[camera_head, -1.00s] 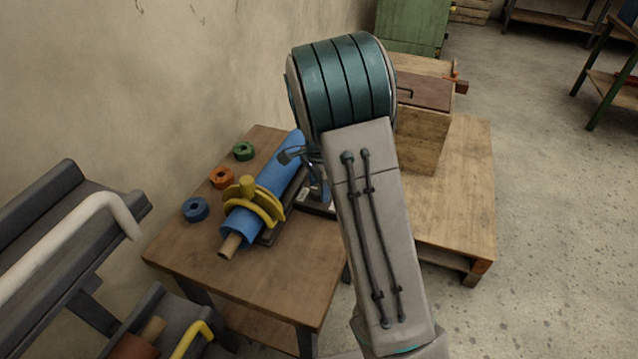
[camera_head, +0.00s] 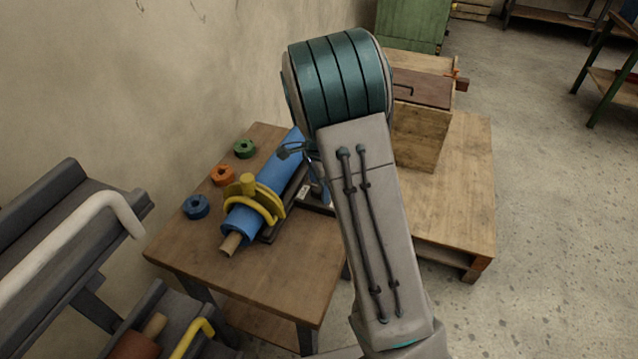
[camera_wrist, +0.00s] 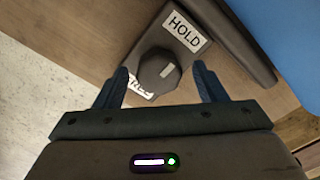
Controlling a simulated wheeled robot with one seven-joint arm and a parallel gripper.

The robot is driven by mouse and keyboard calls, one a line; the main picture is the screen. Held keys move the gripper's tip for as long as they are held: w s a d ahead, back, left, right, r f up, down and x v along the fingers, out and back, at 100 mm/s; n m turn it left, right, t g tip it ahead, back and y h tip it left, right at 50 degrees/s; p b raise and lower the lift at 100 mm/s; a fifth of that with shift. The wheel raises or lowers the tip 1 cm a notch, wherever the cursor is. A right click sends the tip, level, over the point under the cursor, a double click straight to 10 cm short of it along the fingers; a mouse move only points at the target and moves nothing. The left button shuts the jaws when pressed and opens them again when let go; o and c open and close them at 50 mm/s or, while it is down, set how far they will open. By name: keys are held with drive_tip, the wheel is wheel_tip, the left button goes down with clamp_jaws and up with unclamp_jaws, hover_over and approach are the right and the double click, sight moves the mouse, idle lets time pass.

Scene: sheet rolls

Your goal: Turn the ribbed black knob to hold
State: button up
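The ribbed black knob (camera_wrist: 157,74) shows in the wrist view, on a dark base plate. A pale pointer mark on it points up and to the right, roughly toward the HOLD label (camera_wrist: 185,31). A second label (camera_wrist: 138,86) below left is partly covered by the knob and a finger. My gripper (camera_wrist: 160,80) is open, with one blue finger on each side of the knob and gaps visible between. Whether the fingertips reach down to the knob's height I cannot tell. In the head view my arm hides the knob.
A blue roll (camera_head: 280,165) with a yellow clamp (camera_head: 250,200) lies on the wooden table (camera_head: 290,265). Blue (camera_head: 196,207), orange (camera_head: 223,176) and green (camera_head: 244,149) rings lie left of it. A wooden box (camera_head: 420,135) stands behind my arm.

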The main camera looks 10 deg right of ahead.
wheel_tip(320, 180, up, 14)
idle(0.6)
idle(0.4)
drive_tip(key=s+r+n+t, duration=0.1)
drive_tip(key=s+n+t, duration=0.1)
drive_tip(key=s+n, duration=1.3)
drive_tip(key=s, duration=1)
drive_tip(key=shift+s+r+n+t, duration=0.2)
drive_tip(key=shift+s+n+t, duration=0.15)
drive_tip(key=shift+n+t, duration=0.05)
